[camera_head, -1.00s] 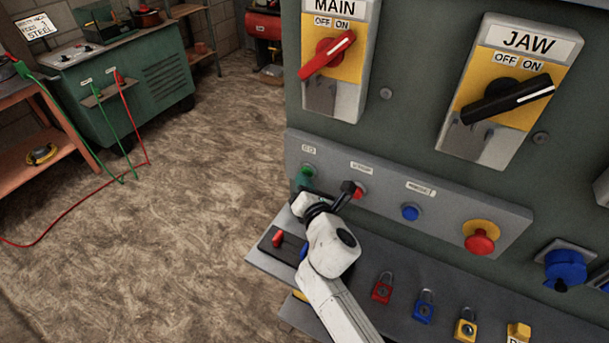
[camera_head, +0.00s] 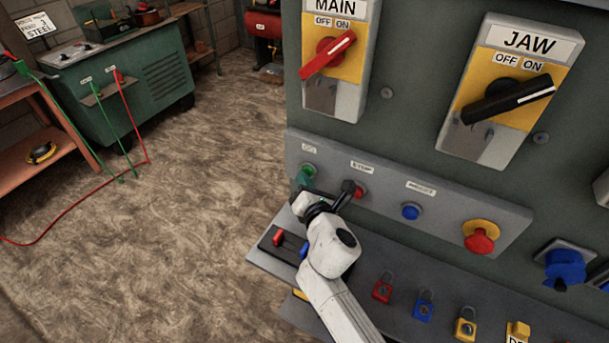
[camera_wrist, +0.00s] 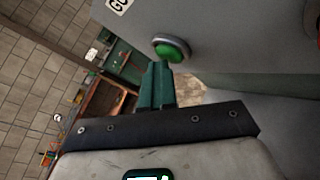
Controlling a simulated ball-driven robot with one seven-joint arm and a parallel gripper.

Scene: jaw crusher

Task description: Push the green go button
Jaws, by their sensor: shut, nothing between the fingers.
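The green go button (camera_head: 308,170) is on the left end of the grey button panel, under a small label. It also shows in the wrist view (camera_wrist: 171,50), a green dome in a pale ring, upper middle. My gripper (camera_head: 304,182) is at the panel's left end, its greenish fingertips just below the button in the head view. In the wrist view the shut fingers (camera_wrist: 157,80) point up toward the button, their tips close below it and slightly left. Nothing is between them. I cannot tell whether the tips touch the button.
The red stop button (camera_head: 359,192) is right beside my wrist. A blue button (camera_head: 411,211) and a red emergency button on yellow (camera_head: 481,238) lie further right. Below is a shelf with padlocks (camera_head: 424,306). Open floor (camera_head: 190,200) lies to the left.

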